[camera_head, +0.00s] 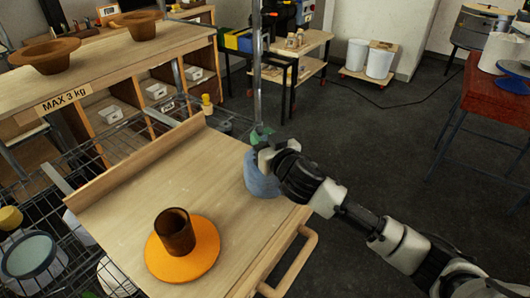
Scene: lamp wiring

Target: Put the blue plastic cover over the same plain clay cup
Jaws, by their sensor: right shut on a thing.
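A plain brown clay cup (175,232) stands upright on a round orange disc (205,258) on the wooden board (140,190). The blue cover (260,183) is at the board's right edge, to the right of and farther back than the cup, apart from it. My right gripper (266,150) is at the top of the blue cover and shut on it; its fingertips are partly hidden. I cannot tell whether the cover's lower end touches the board or whether anything is inside it. My left gripper is not in view.
A raised wooden ledge (140,160) runs along the board's far left side, and a wooden handle (295,265) sticks out at its front right. A wooden shelf (110,60) with clay bowls stands behind. The board between cup and cover is clear.

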